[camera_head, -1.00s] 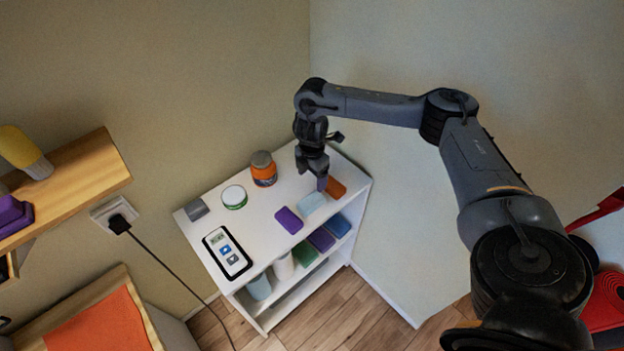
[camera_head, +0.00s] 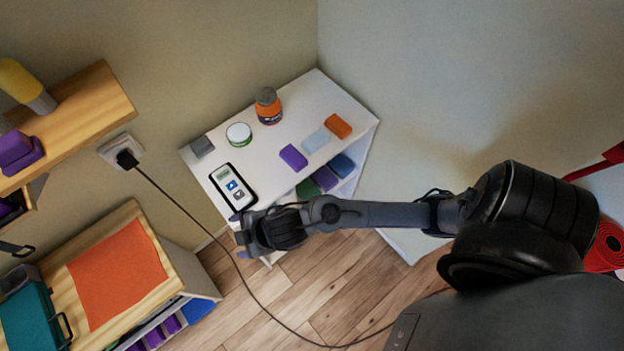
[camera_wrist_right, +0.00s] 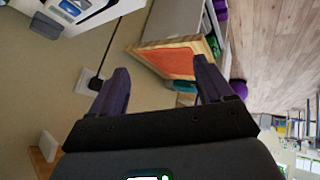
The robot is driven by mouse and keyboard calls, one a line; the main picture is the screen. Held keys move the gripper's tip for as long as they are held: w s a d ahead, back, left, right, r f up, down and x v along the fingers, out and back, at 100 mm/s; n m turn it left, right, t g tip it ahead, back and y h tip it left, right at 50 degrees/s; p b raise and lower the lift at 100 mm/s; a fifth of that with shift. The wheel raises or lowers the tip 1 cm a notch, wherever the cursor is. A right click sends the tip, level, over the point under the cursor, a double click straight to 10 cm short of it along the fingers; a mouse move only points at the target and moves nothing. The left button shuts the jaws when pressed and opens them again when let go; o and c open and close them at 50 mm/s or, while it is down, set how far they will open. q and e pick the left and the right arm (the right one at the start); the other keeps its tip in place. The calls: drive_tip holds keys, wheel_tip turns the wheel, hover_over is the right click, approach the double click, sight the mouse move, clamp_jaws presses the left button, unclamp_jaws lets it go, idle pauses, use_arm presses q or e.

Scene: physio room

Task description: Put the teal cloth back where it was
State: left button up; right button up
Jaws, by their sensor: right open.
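I cannot pick out a cloth that is clearly teal. A teal item (camera_head: 32,318) with a dark handle lies at the bottom left of the head view, cut by the edge; it looks more like a case. A small green folded piece (camera_head: 307,188) is on the white unit's lower shelf, partly hidden. My right gripper (camera_head: 243,236) is at the front left of the white unit, near the handheld device. In the right wrist view its two fingers (camera_wrist_right: 160,85) stand apart with nothing between them. My left gripper is not in view.
The white shelf unit (camera_head: 262,168) bears a device (camera_head: 233,187), a tub (camera_head: 239,134), an orange jar (camera_head: 268,106), and purple (camera_head: 293,157), light blue (camera_head: 316,140) and orange (camera_head: 338,125) blocks. An orange mat (camera_head: 118,274) lies on a wooden cabinet. A cable (camera_head: 205,232) hangs from the socket.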

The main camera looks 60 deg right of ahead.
drive_tip(key=s+d+f+m+g+h, duration=0.1)
drive_tip(key=s+d+m+g, duration=0.3)
drive_tip(key=s+d+m, duration=0.4)
drive_tip(key=s+d+h, duration=0.1)
drive_tip(key=s+d, duration=0.1)
drive_tip(key=s, duration=0.4)
drive_tip(key=shift+d+f+m+h, duration=0.25)
drive_tip(key=shift+d+m+h, duration=0.05)
drive_tip(key=shift+d, duration=0.1)
drive_tip(key=shift+r, duration=0.1)
wheel_tip(320, 180, up, 21)
drive_tip(key=p, duration=2.1)
